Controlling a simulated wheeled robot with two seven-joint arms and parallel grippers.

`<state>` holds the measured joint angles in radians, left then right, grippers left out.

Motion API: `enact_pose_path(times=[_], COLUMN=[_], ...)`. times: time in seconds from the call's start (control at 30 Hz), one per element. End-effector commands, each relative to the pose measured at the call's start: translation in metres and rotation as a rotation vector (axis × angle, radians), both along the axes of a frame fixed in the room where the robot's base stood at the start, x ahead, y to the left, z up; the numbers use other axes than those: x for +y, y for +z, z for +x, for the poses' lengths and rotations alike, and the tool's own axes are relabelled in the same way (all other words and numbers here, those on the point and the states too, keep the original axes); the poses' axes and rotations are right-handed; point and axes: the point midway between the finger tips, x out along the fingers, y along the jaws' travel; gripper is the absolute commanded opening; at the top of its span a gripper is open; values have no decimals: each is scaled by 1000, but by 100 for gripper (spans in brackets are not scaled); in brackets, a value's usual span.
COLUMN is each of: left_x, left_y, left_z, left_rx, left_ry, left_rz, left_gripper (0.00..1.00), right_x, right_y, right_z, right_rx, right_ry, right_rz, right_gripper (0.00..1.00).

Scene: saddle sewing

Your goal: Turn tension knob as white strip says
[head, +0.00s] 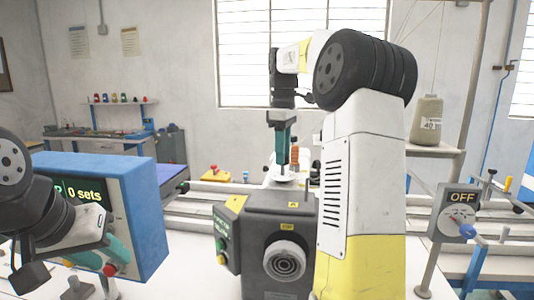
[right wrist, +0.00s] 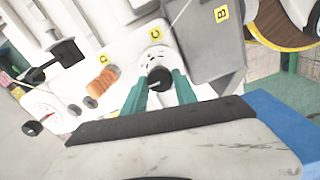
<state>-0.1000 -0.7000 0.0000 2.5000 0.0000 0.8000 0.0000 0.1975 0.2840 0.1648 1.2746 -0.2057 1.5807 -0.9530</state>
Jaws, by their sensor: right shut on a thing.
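In the right wrist view a black knob (right wrist: 160,78) sits on a white dial with dark marks, near a yellow label C. The green fingers of my right gripper (right wrist: 163,88) are on both sides of this knob and closed on it. In the head view my right gripper (head: 282,165) points down over the machine; the knob is hidden there. My left gripper (head: 108,258) is at the lower left, by a red knob and the blue box; its finger gap is not clear. I cannot make out a white strip with writing.
A blue box (head: 115,215) with a "0 sets" display stands at left. The dark grey machine head (head: 275,235) is in the middle. An OFF switch box (head: 457,212) stands at right. An orange ribbed part (right wrist: 102,82) and a red-marked dial (right wrist: 38,125) lie left of the knob.

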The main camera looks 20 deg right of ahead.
Motion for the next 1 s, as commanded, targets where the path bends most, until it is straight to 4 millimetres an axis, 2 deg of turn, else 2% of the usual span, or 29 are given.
enact_pose_path(times=[0.5, 1.0], left_x=[0, 0], left_y=[0, 0], left_z=[0, 0], left_rx=[0, 0], left_ry=[0, 0], left_rz=[0, 0], left_gripper=[36, 36], right_x=[0, 0], right_y=[1, 1], right_z=[0, 1], right_rx=[-2, -3], right_ry=[-447, -638], right_rz=[-1, 1], right_gripper=[0, 0])
